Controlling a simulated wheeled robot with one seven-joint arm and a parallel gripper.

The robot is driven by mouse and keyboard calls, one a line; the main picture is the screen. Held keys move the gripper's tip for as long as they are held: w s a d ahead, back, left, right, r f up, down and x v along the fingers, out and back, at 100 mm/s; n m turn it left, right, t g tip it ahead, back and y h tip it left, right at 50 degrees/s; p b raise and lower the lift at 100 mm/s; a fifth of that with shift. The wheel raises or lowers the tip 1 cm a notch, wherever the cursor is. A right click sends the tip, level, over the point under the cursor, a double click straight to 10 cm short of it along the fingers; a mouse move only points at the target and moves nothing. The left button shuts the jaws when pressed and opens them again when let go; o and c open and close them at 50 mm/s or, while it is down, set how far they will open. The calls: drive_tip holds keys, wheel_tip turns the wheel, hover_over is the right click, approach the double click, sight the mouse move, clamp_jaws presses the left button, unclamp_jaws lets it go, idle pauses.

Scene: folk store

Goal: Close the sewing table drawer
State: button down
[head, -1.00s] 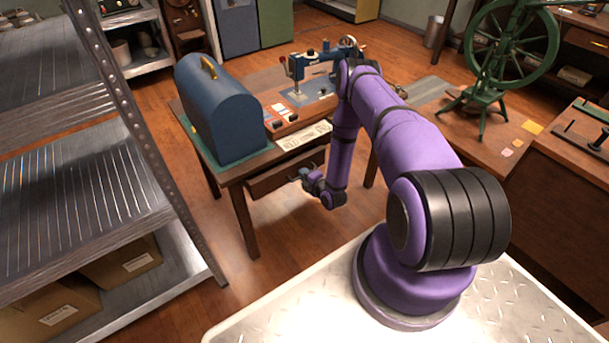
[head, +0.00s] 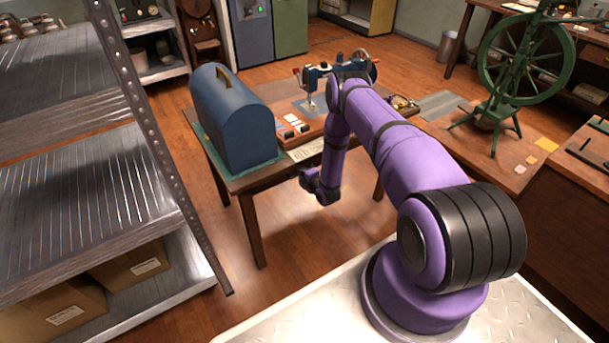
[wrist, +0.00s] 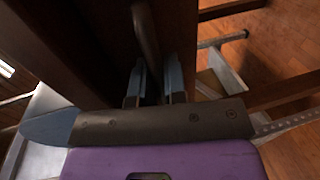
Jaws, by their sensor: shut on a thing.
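The sewing table (head: 257,203) is a brown wooden table standing ahead of my base. In the head view its drawer front is not clearly seen, and no drawer sticks out below the tabletop. In the wrist view the dark wooden drawer front (wrist: 95,45) is close, with a curved handle (wrist: 147,35) on it. My gripper (wrist: 157,80) has its two blue-grey fingers on either side of this handle and is shut on it. In the head view my gripper (head: 304,178) is small and partly hidden, at the table's front edge.
A blue sewing machine case (head: 235,120) and a blue sewing machine (head: 315,85) stand on the table. A metal shelf (head: 90,190) rises close on the left. A green spinning wheel (head: 490,110) stands at the right. Open wooden floor lies before the table.

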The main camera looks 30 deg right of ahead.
drive_tip(key=c, duration=1.2)
unclamp_jaws()
drive_tip(key=shift+w, duration=0.25)
drive_tip(key=shift+s, duration=0.1)
drive_tip(key=s, duration=0.3)
drive_tip(key=s+r, duration=0.1)
drive_tip(key=s, duration=0.3)
drive_tip(key=s+r, duration=0.1)
drive_tip(key=s, duration=0.2)
drive_tip(key=shift+s+d, duration=0.2)
